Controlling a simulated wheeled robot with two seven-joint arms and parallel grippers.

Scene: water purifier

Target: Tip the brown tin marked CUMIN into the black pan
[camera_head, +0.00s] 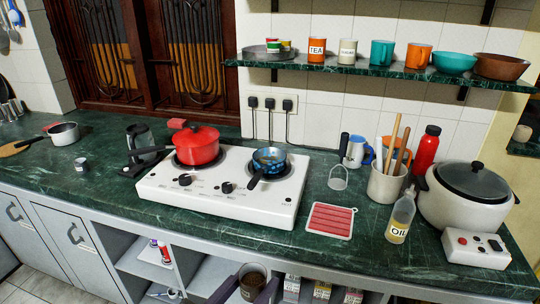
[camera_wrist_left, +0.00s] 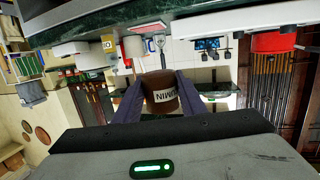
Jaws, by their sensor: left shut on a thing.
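My left gripper (camera_head: 248,285) is at the bottom edge of the head view, in front of the counter and below its edge. Its two dark fingers are shut on the brown tin (camera_head: 253,283), one on each side. The tin's open top shows brown contents. In the left wrist view the tin (camera_wrist_left: 160,92) shows a white label with upside-down letters, partly readable as CUMIN. A small dark pan with a blue patterned side (camera_head: 269,159) and black handle sits on the right burner; it also shows in the left wrist view (camera_wrist_left: 207,44). My right gripper is not in view.
The white stove (camera_head: 222,204) also carries a red lidded pot (camera_head: 196,147). Right of it are a red-striped mat (camera_head: 331,220), utensil holder (camera_head: 385,184), oil bottle (camera_head: 401,215) and rice cooker (camera_head: 465,198). The green counter's front edge (camera_head: 180,220) lies between tin and stove.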

